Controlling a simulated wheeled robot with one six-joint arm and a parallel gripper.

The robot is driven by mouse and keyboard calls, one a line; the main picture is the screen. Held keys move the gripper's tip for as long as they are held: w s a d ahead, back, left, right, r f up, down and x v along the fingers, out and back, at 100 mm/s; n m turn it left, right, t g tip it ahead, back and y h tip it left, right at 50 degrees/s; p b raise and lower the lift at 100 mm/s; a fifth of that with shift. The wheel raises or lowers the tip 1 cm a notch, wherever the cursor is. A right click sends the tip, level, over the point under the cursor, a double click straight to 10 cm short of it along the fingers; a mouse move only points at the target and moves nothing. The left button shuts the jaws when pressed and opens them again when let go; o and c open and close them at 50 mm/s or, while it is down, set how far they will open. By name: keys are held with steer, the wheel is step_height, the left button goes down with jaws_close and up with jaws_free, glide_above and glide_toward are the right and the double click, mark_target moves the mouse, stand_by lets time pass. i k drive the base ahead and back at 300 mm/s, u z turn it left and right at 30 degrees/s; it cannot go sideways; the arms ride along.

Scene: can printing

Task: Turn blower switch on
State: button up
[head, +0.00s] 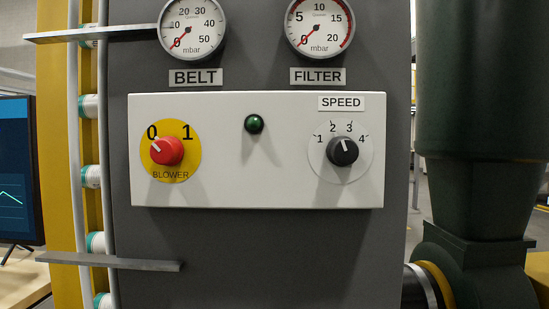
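The blower switch is a red rotary knob (167,151) on a yellow round plate (172,175) marked 0, 1 and BLOWER. It sits at the left of a white control box (259,190). The knob's white mark points up and left, toward the 0. My gripper does not show in the head view, and nothing touches the knob.
A dark green lamp (254,124) and a black SPEED knob (343,151), its mark near 2, share the box. BELT (192,28) and FILTER (319,27) gauges read about 0. Grey bars (110,262) cross a can chute at left. Space before the box looks clear.

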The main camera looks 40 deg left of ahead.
mark_target(167, 150)
steer(key=u, duration=1.65)
steer(key=k, duration=0.45)
steer(key=z, duration=0.15)
steer(key=i, duration=0.45)
